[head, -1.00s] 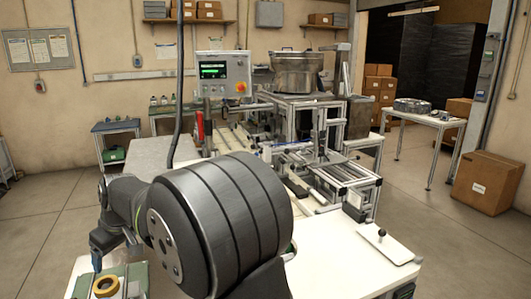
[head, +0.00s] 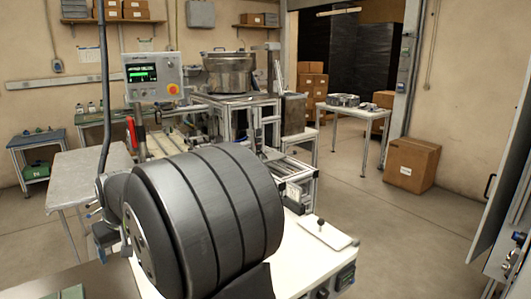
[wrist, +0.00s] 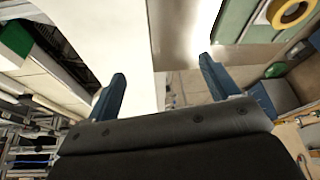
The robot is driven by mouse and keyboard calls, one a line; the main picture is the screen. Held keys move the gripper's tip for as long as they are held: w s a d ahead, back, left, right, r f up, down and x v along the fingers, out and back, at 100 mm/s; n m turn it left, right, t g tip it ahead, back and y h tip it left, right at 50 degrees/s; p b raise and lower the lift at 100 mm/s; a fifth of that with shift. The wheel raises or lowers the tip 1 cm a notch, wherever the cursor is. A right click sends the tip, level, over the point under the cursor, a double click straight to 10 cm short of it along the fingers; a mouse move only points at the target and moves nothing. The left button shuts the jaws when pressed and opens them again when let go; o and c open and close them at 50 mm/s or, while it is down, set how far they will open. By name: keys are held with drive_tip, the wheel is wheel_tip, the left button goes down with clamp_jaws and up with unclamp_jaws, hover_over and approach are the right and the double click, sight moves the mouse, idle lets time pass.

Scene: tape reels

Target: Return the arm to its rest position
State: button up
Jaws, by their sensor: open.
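My gripper (wrist: 163,84) is open in the wrist view, its two blue fingers wide apart with nothing between them. In the head view my arm's large dark rounded link fills the lower middle. The wrist end lies at the far left of that link, partly hidden by it. A yellow tape reel (wrist: 290,11) lies on a green-edged surface at the top right of the wrist view, apart from the fingers. The reel is not in the head view now.
A white worktop (head: 302,262) lies right of my arm, with a small white plate (head: 322,234) on it. The machine frame with a metal bowl (head: 229,75) stands behind. A grey table (head: 85,170) is at left. Open floor lies to the right, before a cardboard box (head: 411,164).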

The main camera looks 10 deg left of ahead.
drive_tip(key=w+d+f+m, duration=0.2)
drive_tip(key=w+d+m, duration=0.1)
drive_tip(key=shift+t+h, duration=0.3)
drive_tip(key=shift+t, duration=0.1)
drive_tip(key=shift+s+a+f, duration=0.3)
drive_tip(key=shift+a+f, duration=0.05)
drive_tip(key=shift+a, duration=0.35)
drive_tip(key=shift+s+a+f, duration=0.35)
drive_tip(key=shift+a+f, duration=0.05)
drive_tip(key=shift+a, duration=0.35)
drive_tip(key=shift+s+a+f, duration=0.3)
drive_tip(key=shift+a+f, duration=0.05)
drive_tip(key=shift+a, duration=0.35)
drive_tip(key=shift+o, duration=0.4)
drive_tip(key=o, duration=0.4)
drive_tip(key=shift+c, duration=0.2)
